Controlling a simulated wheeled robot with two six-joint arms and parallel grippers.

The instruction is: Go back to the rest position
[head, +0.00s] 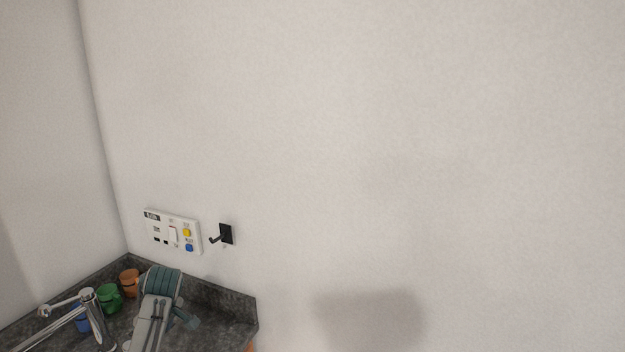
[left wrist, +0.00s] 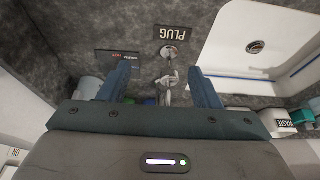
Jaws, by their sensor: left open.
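My left gripper (left wrist: 160,68) shows in the left wrist view with its two blue fingers apart and nothing seen held between them. In the head view my left arm rises at the lower left over the dark counter (head: 225,330), with its teal gripper end (head: 160,282) in front of the wall. Its fingertips are hard to make out there. A small metal fitting (left wrist: 168,88) shows between and beyond the fingers, below a "PLUG" label (left wrist: 174,33); I cannot tell any contact. My right gripper is in neither view.
A tap (head: 90,305) and orange (head: 129,284), green (head: 109,299) and blue (head: 82,324) cups stand left of my arm. A switch panel (head: 172,232) and black hook (head: 226,234) are on the wall. A white basin (left wrist: 262,45) lies right in the wrist view.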

